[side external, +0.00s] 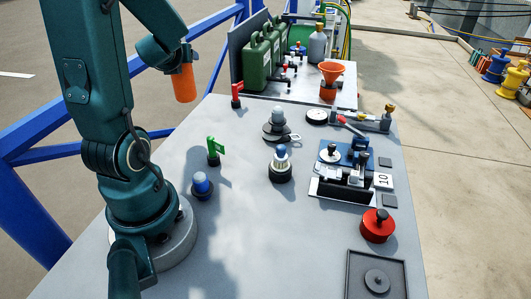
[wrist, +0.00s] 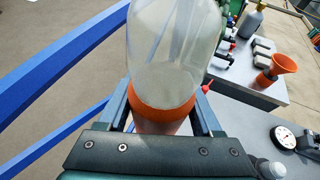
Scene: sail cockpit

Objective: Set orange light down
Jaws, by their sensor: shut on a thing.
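The orange light shows in the side external view as an orange cylinder (side external: 183,84) hanging from my gripper (side external: 172,58), in the air near the far left edge of the grey table (side external: 235,240). In the wrist view the light has a clear dome (wrist: 168,45) and an orange body (wrist: 163,120). My gripper (wrist: 163,103) is shut on the orange body, one finger on each side. The lower end of the light is hidden by the gripper in the wrist view. No surface touches the light in the side external view.
On the table stand a red lever (side external: 236,93), a green lever (side external: 214,150), a blue-topped knob (side external: 202,186) and a red knob (side external: 377,226). Green cans (side external: 256,65) and an orange funnel (side external: 331,72) stand behind. Blue rails (side external: 85,130) run past the table's left side.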

